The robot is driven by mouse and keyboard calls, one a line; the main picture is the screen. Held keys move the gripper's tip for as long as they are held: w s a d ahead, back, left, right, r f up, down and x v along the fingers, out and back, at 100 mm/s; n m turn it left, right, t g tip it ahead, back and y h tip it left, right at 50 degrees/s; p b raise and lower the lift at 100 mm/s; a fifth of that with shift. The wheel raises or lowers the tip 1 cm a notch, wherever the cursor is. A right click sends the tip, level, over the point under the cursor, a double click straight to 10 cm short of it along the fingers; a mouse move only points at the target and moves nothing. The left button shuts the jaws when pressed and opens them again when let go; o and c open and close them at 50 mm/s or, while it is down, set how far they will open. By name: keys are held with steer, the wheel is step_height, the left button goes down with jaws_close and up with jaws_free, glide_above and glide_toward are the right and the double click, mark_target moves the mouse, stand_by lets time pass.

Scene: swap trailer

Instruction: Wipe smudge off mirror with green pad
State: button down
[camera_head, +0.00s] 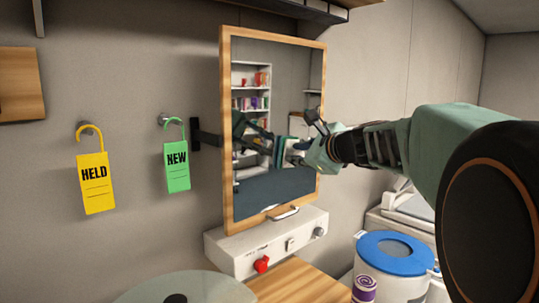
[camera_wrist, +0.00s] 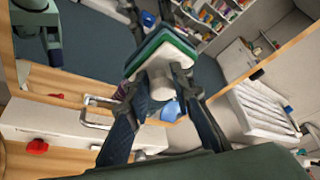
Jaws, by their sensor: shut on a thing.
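The mirror (camera_head: 285,90) has a wooden frame and stands upright on a wall bracket. It also fills much of the wrist view, and I cannot make out a smudge on it. My gripper (camera_head: 312,150) is at the mirror's right side in the head view. In the wrist view its fingers (camera_wrist: 162,92) are shut around the pale handle of the green pad (camera_wrist: 160,48). The pad has green and white layers and faces the mirror. I cannot tell whether it touches the glass. The pad and its reflection are hard to separate in the head view.
A white box with a red knob (camera_head: 261,264) sits below the mirror. A blue-lidded container (camera_head: 393,252) stands at lower right. A yellow HELD tag (camera_head: 95,185) and a green NEW tag (camera_head: 177,168) hang on the left wall. The shelves show only as reflections.

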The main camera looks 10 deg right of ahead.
steer(key=shift+w+d, duration=2.2)
steer(key=shift+d, duration=0.95)
steer(key=shift+s+a+b, duration=0.25)
steer(key=shift+s+a, duration=0.9)
steer(key=shift+a, duration=0.55)
steer(key=shift+s+a+b, duration=0.3)
steer(key=shift+s+a, duration=0.85)
steer(key=shift+a, duration=0.55)
steer(key=shift+s+a+b, duration=0.25)
steer(key=shift+s+a, duration=0.9)
steer(key=shift+a, duration=0.55)
steer(key=s+d+b, duration=0.1)
steer(key=s+d, duration=0.2)
steer(key=s, duration=0.2)
steer(key=shift+d, duration=0.25)
steer(key=shift+r, duration=0.15)
steer(key=shift+s, duration=0.1)
